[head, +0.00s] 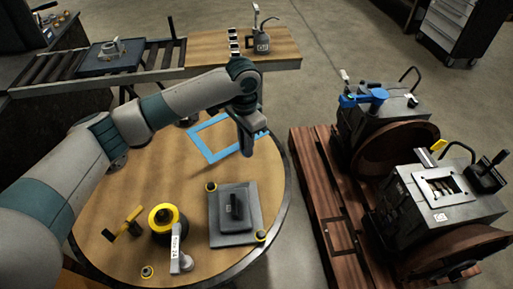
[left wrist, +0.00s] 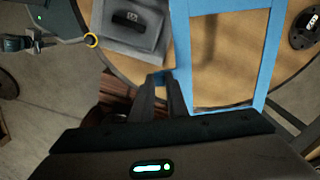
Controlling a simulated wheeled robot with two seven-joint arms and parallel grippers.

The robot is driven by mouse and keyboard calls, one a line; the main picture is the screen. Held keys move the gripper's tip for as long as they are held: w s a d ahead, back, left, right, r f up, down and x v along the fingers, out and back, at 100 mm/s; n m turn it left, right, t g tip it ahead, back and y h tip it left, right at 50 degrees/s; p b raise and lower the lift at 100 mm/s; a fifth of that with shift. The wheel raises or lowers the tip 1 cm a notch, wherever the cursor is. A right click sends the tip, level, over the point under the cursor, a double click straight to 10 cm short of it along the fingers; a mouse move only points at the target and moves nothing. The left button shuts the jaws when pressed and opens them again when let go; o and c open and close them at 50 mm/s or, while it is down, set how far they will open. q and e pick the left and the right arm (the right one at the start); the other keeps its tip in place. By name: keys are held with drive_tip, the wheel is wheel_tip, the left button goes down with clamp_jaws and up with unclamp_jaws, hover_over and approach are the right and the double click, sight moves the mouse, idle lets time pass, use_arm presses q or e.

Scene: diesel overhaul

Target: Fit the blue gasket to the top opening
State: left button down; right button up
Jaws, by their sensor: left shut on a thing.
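The blue gasket (head: 199,147) is a thin rectangular frame above the far part of the round wooden table. My left gripper (head: 247,150) is at its right side, pointing down. In the left wrist view, the fingers (left wrist: 160,92) are shut on the edge of the gasket (left wrist: 181,48), which extends away from them. Whether the gasket touches the table I cannot tell. My right gripper is out of view.
The round table (head: 125,185) carries a grey lidded block (head: 234,215), a black-and-yellow round part (head: 166,218) and a yellow-handled tool (head: 123,223). An oil can (head: 262,42) stands on the bench.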

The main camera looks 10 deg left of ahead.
use_arm(q)
drive_tip(key=s+a+r+n, duration=0.4)
drive_tip(key=s, duration=0.4)
drive_tip(key=s+a+r+n, duration=0.4)
drive_tip(key=s+a+n, duration=0.1)
drive_tip(key=s, duration=0.3)
drive_tip(key=shift+s, duration=0.4)
